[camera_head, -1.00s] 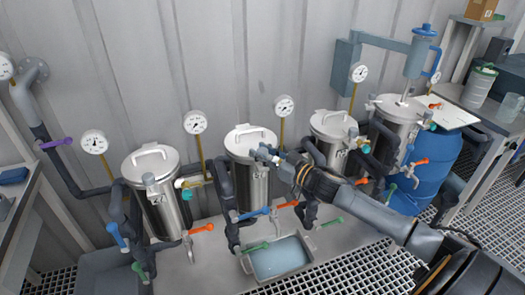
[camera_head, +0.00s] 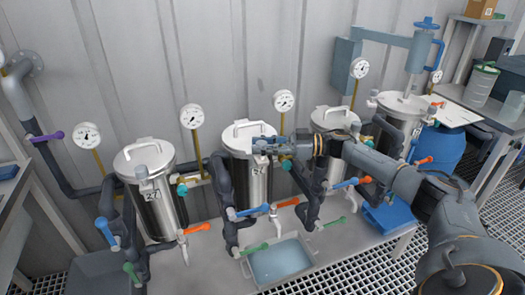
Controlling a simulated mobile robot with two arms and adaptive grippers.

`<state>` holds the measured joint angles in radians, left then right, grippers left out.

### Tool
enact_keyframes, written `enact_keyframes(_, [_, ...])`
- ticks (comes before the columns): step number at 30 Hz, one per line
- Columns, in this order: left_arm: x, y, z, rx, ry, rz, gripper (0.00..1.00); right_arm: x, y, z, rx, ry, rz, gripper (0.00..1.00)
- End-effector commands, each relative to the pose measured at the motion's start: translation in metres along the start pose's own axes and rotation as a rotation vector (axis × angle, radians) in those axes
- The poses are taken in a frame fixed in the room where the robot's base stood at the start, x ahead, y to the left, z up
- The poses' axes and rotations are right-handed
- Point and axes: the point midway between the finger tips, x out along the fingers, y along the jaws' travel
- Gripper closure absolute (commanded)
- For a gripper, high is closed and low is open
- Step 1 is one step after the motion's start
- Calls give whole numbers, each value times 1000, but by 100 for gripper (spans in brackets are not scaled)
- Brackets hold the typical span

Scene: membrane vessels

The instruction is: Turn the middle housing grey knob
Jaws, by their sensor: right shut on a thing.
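The middle housing (camera_head: 249,182) is an upright steel vessel with a handled lid, standing between two similar ones in the head view. My right gripper (camera_head: 271,147) reaches in from the right. Its fingers are at the upper front right of this housing, just below the lid, shut on the grey knob there. The fingers cover most of the knob, so its turn angle cannot be told. A teal fitting (camera_head: 286,165) shows just below the fingers. My left gripper is not in view.
A left housing (camera_head: 160,205) and a right housing (camera_head: 330,119) stand on either side. Gauges, dark pipes and coloured valve handles surround them. A basin of liquid (camera_head: 245,268) sits in front. A blue barrel (camera_head: 441,148) stands at the right.

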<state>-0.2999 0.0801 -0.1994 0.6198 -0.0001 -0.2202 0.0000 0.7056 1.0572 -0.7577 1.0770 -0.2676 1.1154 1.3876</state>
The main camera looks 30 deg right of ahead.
Motion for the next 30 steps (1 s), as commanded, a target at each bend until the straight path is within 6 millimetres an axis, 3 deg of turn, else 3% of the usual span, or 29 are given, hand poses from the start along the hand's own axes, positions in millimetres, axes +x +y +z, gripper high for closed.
enact_keyframes(17, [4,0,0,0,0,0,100,1,0,0,1,1,-30,100])
enact_keyframes(18, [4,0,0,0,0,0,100,1,0,0,1,1,-30,64])
enact_keyframes(21, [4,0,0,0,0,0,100,1,0,0,1,1,-31,46])
enact_keyframes(30, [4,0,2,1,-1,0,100,0,0,0,1,1,-30,46])
